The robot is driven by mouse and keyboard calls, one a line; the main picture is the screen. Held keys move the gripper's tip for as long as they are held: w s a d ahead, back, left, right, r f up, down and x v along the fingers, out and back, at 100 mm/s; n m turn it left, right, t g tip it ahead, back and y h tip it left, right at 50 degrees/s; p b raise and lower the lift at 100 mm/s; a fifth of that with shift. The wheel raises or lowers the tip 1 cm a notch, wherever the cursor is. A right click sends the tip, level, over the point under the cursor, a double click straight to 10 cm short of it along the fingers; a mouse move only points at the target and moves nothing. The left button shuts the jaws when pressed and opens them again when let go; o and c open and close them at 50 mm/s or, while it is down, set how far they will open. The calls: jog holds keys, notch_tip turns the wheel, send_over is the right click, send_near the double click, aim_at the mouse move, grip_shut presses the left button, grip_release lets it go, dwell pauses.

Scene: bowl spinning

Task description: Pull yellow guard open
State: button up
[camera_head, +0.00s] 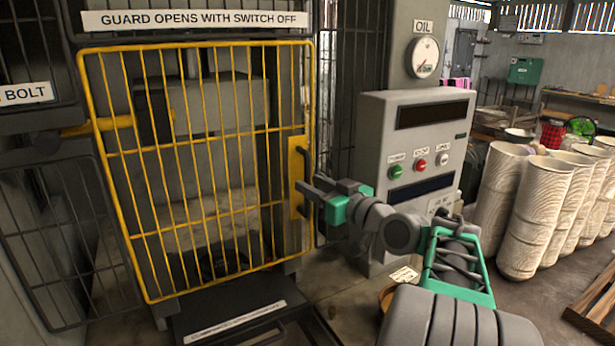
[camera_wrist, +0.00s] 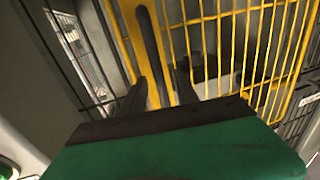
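The yellow guard (camera_head: 205,140) is a barred frame standing across the front of the grey machine; I cannot tell whether it is slightly ajar. A dark vertical handle (camera_head: 302,170) is on a yellow plate at its right edge. My gripper (camera_head: 308,187) is at the lower part of this handle. In the wrist view my gripper (camera_wrist: 161,82) has its two dark fingers apart, and the handle (camera_wrist: 151,45) runs up just ahead of the gap between them. I see no finger closed on it. Contact with the handle cannot be told.
A grey control box (camera_head: 415,150) with coloured buttons stands right of the guard, close behind my arm. A yellow bolt (camera_head: 85,128) is at the guard's left. Tall pale cylinders (camera_head: 535,210) stand at the right. A dark labelled ledge (camera_head: 230,310) lies below the guard.

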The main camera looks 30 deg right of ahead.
jog(key=shift+w+a, duration=0.2)
jog(key=shift+w, duration=0.9)
grip_shut()
dwell(0.6)
